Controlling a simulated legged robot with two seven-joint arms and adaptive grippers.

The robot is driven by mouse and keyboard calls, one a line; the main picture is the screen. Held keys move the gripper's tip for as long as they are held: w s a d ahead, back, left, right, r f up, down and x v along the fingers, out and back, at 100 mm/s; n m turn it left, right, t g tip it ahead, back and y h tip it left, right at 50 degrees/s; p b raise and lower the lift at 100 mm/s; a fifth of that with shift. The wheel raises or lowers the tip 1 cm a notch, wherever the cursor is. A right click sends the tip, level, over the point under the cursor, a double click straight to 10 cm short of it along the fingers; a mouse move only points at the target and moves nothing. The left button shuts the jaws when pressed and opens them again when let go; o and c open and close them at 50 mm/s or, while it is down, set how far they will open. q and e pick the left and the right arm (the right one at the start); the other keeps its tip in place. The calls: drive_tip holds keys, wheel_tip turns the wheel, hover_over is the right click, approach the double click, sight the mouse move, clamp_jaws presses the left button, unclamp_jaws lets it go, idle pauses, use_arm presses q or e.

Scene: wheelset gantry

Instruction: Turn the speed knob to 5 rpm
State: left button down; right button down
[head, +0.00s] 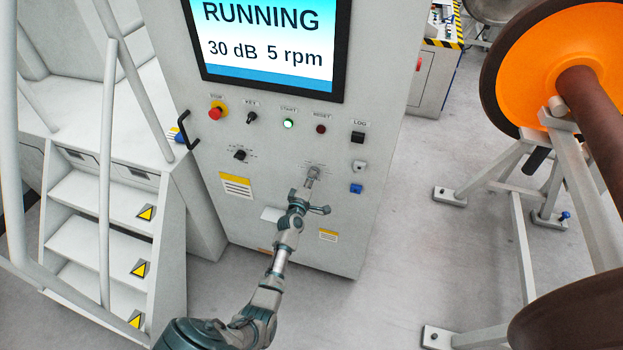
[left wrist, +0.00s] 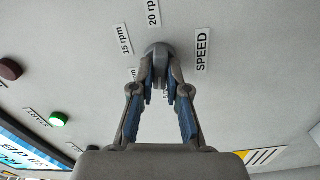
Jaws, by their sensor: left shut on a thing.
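The speed knob (left wrist: 158,50) is a grey round knob on the cabinet front, beside the SPEED label (left wrist: 202,50) and the 15 rpm and 20 rpm marks. My left gripper (left wrist: 160,72) has its fingertips closed on the knob. The screen (head: 270,38) reads RUNNING, 30 dB and 5 rpm. The fingers partly cover the lower marks around the knob. My right gripper is in neither view.
The panel has a red stop button (head: 217,110), a key switch (head: 251,118), a lit green start button (head: 289,123), a dark reset button (head: 320,129) and another knob (head: 240,155). Steps (head: 105,205) stand at left. An orange wheel (head: 530,70) on a stand is at right.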

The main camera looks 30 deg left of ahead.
use_arm(q)
drive_tip(key=shift+a+f+n, duration=0.1)
drive_tip(key=shift+f+n, duration=0.05)
drive_tip(key=shift+n, duration=0.85)
drive_tip(key=c, duration=1.2)
unclamp_jaws()
drive_tip(key=shift+a, duration=0.1)
drive_tip(key=shift+o, duration=0.2)
drive_tip(key=v, duration=1.2)
drive_tip(key=shift+f, duration=0.1)
